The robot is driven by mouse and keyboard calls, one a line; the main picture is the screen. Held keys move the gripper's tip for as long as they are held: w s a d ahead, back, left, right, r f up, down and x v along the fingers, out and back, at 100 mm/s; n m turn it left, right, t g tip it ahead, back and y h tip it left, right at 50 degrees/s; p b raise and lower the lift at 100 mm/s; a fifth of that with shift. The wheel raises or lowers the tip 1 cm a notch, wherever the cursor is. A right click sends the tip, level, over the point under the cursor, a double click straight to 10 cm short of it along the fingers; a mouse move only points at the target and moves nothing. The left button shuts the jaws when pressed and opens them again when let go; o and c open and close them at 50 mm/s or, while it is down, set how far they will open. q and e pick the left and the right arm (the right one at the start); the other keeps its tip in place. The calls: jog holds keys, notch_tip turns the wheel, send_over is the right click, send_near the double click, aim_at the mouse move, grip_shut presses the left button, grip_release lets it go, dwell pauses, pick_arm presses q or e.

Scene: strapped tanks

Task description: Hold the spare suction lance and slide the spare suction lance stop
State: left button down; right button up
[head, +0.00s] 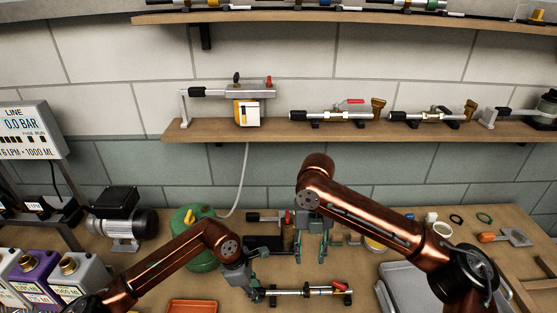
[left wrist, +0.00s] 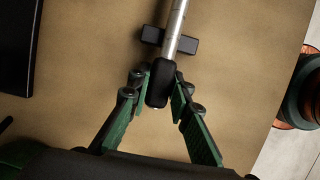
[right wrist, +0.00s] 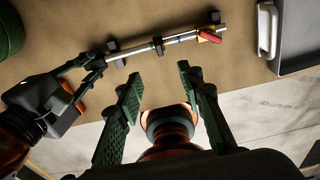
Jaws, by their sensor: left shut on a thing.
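The suction lance (head: 290,292) is a silver tube lying across dark holders on the bench. It also shows in the right wrist view (right wrist: 140,50). My left gripper (head: 258,294) is shut on its black end grip (left wrist: 160,82), at the lance's left end. A dark collar (right wrist: 158,46) sits partway along the tube, and a red and yellow piece (right wrist: 208,36) sits near the far end. I cannot tell which is the stop. My right gripper (head: 311,258) is open and empty, pointing down behind the lance in the head view; its fingers (right wrist: 162,95) show wide apart.
A grey tray (head: 400,285) stands right of the lance. A green tank (head: 197,262) and an orange tray (head: 192,306) are to the left. Black fittings (head: 262,243) and small rings lie behind. A wooden shelf (head: 350,133) with valves hangs above.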

notch_tip(320, 180, up, 6)
jog(key=shift+f, duration=0.25)
dwell(0.4)
pick_arm(q)
jog(key=c, duration=1.7)
grip_release()
